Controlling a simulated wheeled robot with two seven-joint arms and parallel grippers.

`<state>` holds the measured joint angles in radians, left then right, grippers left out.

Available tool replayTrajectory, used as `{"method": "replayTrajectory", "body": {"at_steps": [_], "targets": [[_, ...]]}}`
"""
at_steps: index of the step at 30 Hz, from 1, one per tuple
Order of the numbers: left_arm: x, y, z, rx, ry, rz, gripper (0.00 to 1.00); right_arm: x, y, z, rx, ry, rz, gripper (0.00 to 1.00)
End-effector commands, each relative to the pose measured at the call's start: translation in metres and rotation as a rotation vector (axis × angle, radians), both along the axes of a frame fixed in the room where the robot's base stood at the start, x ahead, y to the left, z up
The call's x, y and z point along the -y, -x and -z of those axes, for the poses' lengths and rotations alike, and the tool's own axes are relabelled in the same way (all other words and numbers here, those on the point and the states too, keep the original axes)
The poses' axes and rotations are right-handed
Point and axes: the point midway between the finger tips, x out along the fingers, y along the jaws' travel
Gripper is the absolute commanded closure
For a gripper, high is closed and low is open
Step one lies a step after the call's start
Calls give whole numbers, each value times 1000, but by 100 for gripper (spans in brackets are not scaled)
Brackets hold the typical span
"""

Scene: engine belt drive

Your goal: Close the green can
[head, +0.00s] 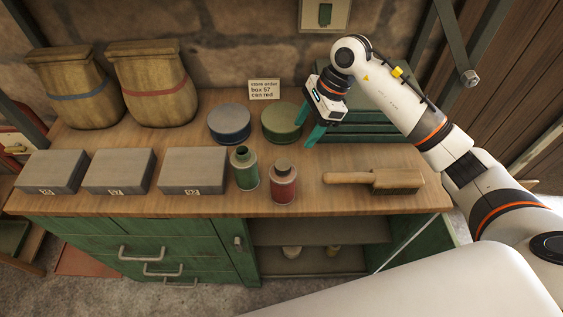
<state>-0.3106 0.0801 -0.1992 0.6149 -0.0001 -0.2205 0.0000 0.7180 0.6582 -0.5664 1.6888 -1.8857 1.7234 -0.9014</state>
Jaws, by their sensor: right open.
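The small green can (245,172) stands upright near the front of the bench, with a dark round opening at its neck. I cannot make out a separate cap for it. A similar red can (283,187) stands just to its right. A round, flat green tin (278,123) sits behind them. My right gripper (310,123) is open and empty, its teal fingers pointing down at the right edge of the green tin, behind and to the right of the green can. I cannot tell whether a finger touches the tin. My left gripper is out of view.
A blue tin (229,123) stands left of the green tin. Grey boxes (192,171) line the left front, and a brush (385,180) lies at the right. Two sacks (151,85) and a note card (264,90) stand behind. A green rack (357,128) is beside my gripper.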

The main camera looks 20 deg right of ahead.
Motion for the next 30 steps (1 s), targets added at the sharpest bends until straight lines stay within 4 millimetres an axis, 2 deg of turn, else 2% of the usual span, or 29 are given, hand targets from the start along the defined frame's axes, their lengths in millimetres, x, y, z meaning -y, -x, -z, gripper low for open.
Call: {"method": "replayTrajectory", "body": {"at_steps": [5, 12, 23, 26, 30], "targets": [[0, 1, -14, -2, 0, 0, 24, -13, 1, 25, -8, -3, -1, 42], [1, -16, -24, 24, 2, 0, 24, -24, 0, 55, -4, -2, -2, 42], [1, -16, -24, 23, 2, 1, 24, -25, 0, 59, -3, -1, -1, 42], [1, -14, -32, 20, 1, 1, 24, -29, 0, 64, -5, -3, 0, 42], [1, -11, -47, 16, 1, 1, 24, -39, -1, 83, -8, -4, 1, 42]]}}
